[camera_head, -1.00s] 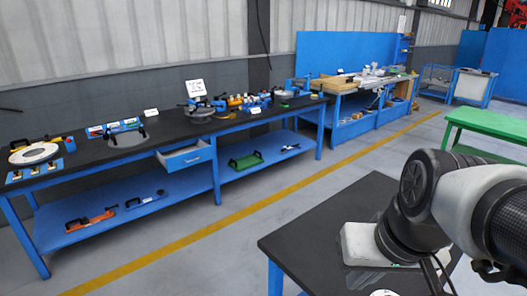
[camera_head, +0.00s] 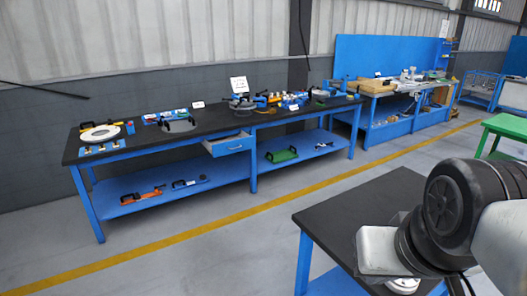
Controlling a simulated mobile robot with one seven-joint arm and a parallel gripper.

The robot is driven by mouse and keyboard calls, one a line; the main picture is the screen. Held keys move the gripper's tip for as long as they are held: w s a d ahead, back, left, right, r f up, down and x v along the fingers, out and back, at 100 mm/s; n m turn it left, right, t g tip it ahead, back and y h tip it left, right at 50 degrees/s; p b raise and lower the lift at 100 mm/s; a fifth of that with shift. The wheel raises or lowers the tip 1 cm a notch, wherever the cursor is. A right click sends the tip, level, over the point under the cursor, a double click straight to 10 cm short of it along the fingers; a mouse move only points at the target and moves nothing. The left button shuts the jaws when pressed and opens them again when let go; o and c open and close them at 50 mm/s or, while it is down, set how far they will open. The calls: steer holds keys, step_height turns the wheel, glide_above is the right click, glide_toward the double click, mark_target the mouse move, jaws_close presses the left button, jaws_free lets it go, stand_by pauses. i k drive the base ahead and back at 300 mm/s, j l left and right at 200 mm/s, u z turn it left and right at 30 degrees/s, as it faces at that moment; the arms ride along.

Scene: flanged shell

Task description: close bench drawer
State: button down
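The bench drawer (camera_head: 231,145) is blue with a small handle and sits under the black top of the long blue bench (camera_head: 140,149). It is pulled out, and its open inside shows from above. My arm is at the right of the head view, over a separate black table, well apart from the drawer. My gripper's fingers cannot be made out. Only the arm links and a pale block-shaped end show there, so its opening cannot be told.
The black table (camera_head: 345,215) stands in front at the right. Open floor with a yellow line (camera_head: 180,237) lies between it and the bench. Tools lie on the bench's lower shelf (camera_head: 130,199). A green table (camera_head: 505,125) is at the far right.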

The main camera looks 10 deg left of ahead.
mark_target(221, 147)
steer(key=i+u, duration=0.1)
steer(key=u, duration=0.3)
steer(key=i+j+u, duration=0.1)
steer(key=u, duration=0.3)
steer(key=i+u, duration=0.1)
steer(key=u, duration=0.35)
steer(key=i+l, duration=0.15)
steer(key=i, duration=0.3)
steer(key=i+l, duration=0.2)
steer(key=i, duration=0.3)
steer(key=i+l, duration=0.15)
steer(key=i, duration=0.3)
steer(key=i+l, duration=0.1)
steer(key=i, duration=1.55)
steer(key=i+z, duration=0.15)
steer(key=i, duration=0.3)
steer(key=i+j+z, duration=0.15)
steer(key=i, duration=0.3)
steer(key=i+j+z, duration=0.2)
steer(key=i, duration=0.25)
steer(key=z, duration=0.3)
